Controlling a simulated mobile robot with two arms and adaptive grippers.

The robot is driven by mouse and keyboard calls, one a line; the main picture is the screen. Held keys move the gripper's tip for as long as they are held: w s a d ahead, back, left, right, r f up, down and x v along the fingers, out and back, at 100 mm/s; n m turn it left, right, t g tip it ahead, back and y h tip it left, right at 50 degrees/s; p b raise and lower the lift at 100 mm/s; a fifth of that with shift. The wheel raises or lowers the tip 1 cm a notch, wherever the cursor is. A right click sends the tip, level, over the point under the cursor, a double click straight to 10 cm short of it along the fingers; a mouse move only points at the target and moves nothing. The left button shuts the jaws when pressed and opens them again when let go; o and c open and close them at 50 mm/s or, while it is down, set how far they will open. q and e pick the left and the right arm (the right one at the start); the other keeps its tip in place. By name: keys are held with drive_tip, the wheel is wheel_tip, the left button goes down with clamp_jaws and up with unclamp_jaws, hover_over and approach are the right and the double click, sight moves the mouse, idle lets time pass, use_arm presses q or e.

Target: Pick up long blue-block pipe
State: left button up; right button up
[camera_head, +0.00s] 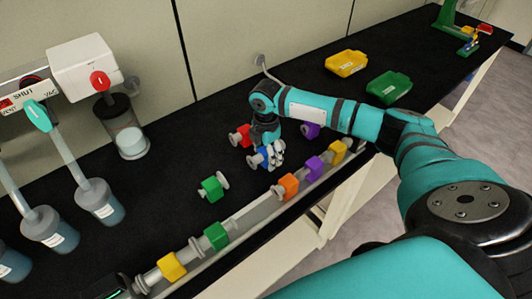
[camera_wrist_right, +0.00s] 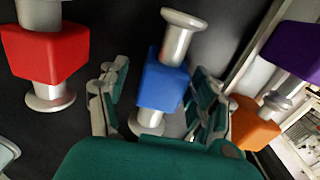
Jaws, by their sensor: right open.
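The blue-block pipe (camera_wrist_right: 163,85) has a blue cube in its middle and grey metal flanged ends. In the right wrist view it lies between the two spread fingers of my right gripper (camera_wrist_right: 160,92), with dark gaps on both sides. Its near end is partly hidden by the gripper body. In the head view, my right gripper (camera_head: 268,143) is directly over the blue-block pipe (camera_head: 257,158) on the black table and covers much of it. My left gripper is not in view.
A red-block pipe (camera_head: 242,136) and a green-block pipe (camera_head: 212,187) lie nearby, with a purple block (camera_head: 311,130) behind my arm. A rail (camera_head: 254,211) with several coloured-block pipes runs along the front edge. Flasks (camera_head: 102,204) hang left. Yellow (camera_head: 346,62) and green (camera_head: 389,87) containers stand behind.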

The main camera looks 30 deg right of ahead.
drive_tip(key=shift+f, duration=0.2)
clamp_jaws()
idle(0.3)
drive_tip(key=shift+r, duration=0.15)
